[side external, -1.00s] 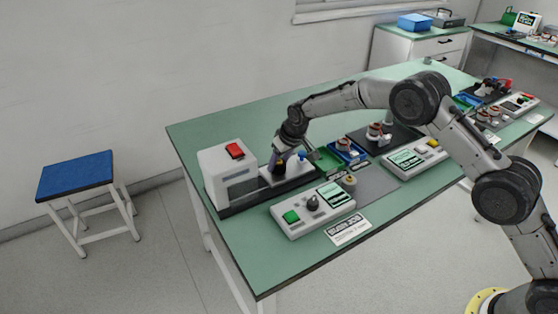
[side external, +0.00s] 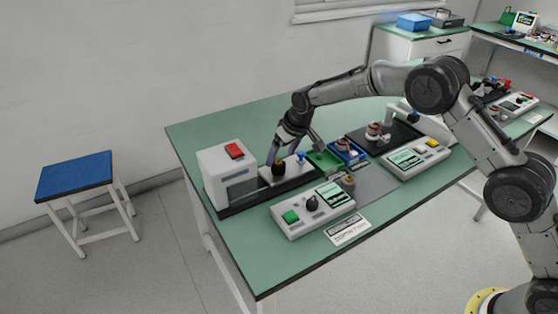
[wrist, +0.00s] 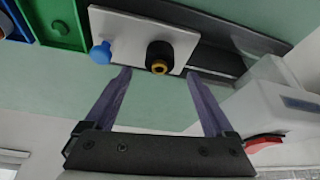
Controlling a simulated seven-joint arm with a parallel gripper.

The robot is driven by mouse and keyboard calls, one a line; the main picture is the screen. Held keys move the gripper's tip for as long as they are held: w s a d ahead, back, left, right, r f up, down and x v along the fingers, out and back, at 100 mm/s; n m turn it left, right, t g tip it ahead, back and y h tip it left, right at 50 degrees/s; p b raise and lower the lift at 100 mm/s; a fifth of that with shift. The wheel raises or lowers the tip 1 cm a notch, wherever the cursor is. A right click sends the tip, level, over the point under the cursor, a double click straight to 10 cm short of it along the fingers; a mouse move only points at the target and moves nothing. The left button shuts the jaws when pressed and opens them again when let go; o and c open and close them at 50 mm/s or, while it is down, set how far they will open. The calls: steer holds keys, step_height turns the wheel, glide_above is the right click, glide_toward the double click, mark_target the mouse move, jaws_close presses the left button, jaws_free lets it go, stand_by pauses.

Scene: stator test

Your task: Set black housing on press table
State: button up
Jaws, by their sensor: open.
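The black housing (side external: 278,168), a short dark cylinder with a yellow-orange ring at its centre, stands on the pale plate of the press table (side external: 294,174). In the wrist view the housing (wrist: 159,56) sits on the pale press table plate (wrist: 130,40), to one side of a blue knob (wrist: 101,52). My gripper (side external: 289,152) is above and behind the housing in the side view. In the wrist view my gripper (wrist: 165,80) has its two purple fingers spread wide, with nothing between them. The fingertips are apart from the housing.
The white press unit with a red button (side external: 233,151) stands left of the plate. A green tray (side external: 325,159) and a blue tray (side external: 347,152) lie to the right. A control box (side external: 312,210) is in front. The table's left rear corner is clear.

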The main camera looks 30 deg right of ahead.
steer(key=v, duration=0.9)
steer(key=shift+s+r, duration=0.15)
steer(key=shift+r, duration=0.1)
steer(key=shift+d, duration=0.1)
steer(key=s+d+r+t, duration=0.1)
steer(key=s+r, duration=0.1)
steer(key=r, duration=0.4)
steer(key=s+d+r+t, duration=0.1)
steer(key=d+r, duration=0.1)
steer(key=r, duration=0.4)
steer(key=s+d+r+m+t, duration=0.1)
steer(key=s+d+r, duration=0.3)
steer(key=s+r, duration=0.7)
steer(key=s+d+f, duration=0.1)
steer(key=s+f, duration=0.1)
steer(key=s, duration=0.7)
steer(key=s+d+f, duration=0.1)
steer(key=s+d, duration=0.1)
steer(key=s, duration=0.7)
steer(key=s+f+g, duration=0.1)
steer(key=s+f, duration=0.9)
steer(key=s, duration=0.1)
steer(key=shift+d+m+g+h, duration=0.2)
steer(key=shift+m+g+h, duration=0.2)
